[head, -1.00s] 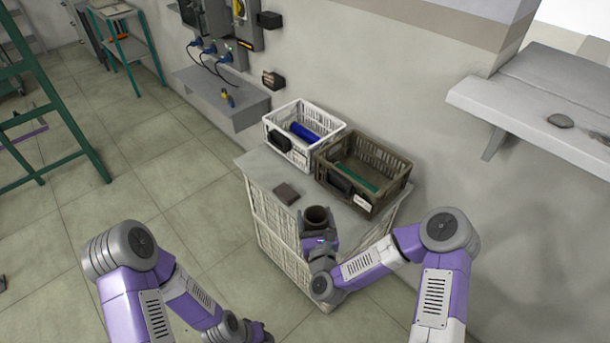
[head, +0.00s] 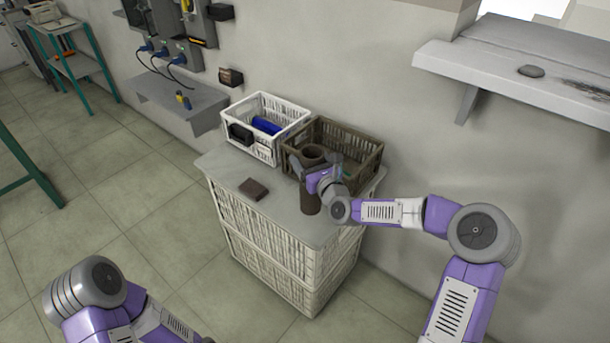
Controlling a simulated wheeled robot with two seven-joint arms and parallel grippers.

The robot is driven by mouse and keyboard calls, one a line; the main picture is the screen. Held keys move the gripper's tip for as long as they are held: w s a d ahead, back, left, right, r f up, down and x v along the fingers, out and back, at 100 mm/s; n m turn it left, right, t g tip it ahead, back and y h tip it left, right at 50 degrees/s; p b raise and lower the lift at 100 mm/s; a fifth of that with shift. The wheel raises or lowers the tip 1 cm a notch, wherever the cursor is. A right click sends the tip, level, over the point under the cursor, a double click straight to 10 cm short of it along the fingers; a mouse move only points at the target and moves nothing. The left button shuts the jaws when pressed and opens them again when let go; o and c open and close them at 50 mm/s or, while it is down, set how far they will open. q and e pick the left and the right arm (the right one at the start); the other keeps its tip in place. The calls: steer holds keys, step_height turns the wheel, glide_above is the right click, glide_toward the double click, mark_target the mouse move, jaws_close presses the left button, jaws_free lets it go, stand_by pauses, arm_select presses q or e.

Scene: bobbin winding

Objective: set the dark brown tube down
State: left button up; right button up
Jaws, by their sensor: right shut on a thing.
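The dark brown tube (head: 311,198) is upright in front of the brown crate, over the right part of the grey cabinet top. My right gripper (head: 313,176) is shut around its upper part. The tube's open top shows just above the gripper. I cannot tell whether its lower end touches the top. My left arm is at the lower left, and its gripper is out of the picture.
A white crate (head: 239,116) holding a blue tube (head: 266,125) and a brown crate (head: 371,151) stand at the back of the cabinet top (head: 225,165). A small dark brown block (head: 253,189) lies at its front left. Bare surface surrounds the block.

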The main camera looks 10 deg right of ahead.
step_height(320, 180, down, 5)
steer(key=shift+f+b, duration=0.2)
steer(key=shift+b, duration=0.5)
steer(key=shift+f, duration=0.15)
steer(key=o, duration=1.4)
